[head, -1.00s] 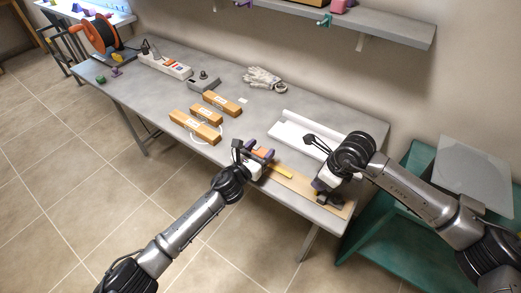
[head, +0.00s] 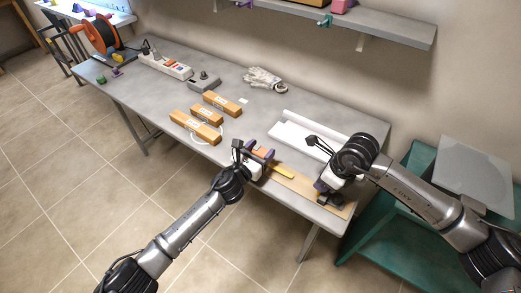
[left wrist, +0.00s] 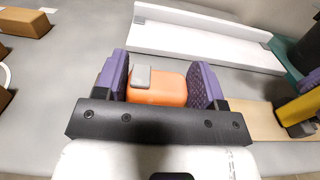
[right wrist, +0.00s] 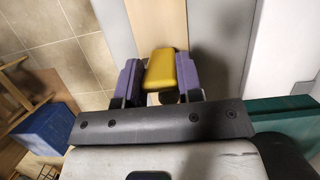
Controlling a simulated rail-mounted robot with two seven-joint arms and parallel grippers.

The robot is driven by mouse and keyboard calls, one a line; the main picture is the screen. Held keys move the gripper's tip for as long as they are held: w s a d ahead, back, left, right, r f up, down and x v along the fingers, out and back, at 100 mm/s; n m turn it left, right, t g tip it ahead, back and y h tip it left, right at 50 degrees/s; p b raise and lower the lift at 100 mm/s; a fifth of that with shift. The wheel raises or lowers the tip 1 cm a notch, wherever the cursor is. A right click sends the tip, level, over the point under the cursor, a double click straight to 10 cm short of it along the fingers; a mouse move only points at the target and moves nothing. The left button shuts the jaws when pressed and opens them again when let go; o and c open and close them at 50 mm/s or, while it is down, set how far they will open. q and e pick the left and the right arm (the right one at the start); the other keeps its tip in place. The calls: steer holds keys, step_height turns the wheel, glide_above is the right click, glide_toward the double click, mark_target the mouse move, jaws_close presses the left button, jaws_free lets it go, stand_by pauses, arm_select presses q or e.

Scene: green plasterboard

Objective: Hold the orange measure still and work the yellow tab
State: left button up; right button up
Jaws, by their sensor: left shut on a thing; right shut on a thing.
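The orange measure (left wrist: 158,87), with a grey patch on its top, sits between the purple fingers of my left gripper (left wrist: 162,88). That gripper is shut on it over the front of the bench; the measure also shows in the head view (head: 263,153). My right gripper (right wrist: 160,80) is shut on the yellow tab (right wrist: 160,68), which lies between its purple fingers. The tab also shows at the right edge of the left wrist view (left wrist: 299,110). A yellow strip (head: 284,172) shows between the grippers in the head view. How tab and measure join cannot be told.
A tan board (head: 335,205) lies along the bench's front edge under my grippers. A white channel piece (head: 290,131) lies behind them. Several brown boxes (head: 195,127) lie to the left. A teal cart (head: 375,210) stands right of the grey bench (head: 240,120).

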steer(key=o, duration=0.9)
steer(key=shift+o, duration=0.2)
arm_select(q)
steer(key=shift+d, duration=0.1)
arm_select(e)
steer(key=v, duration=1.2)
steer(key=shift+d, duration=0.1)
arm_select(q)
steer(key=o, duration=1.1)
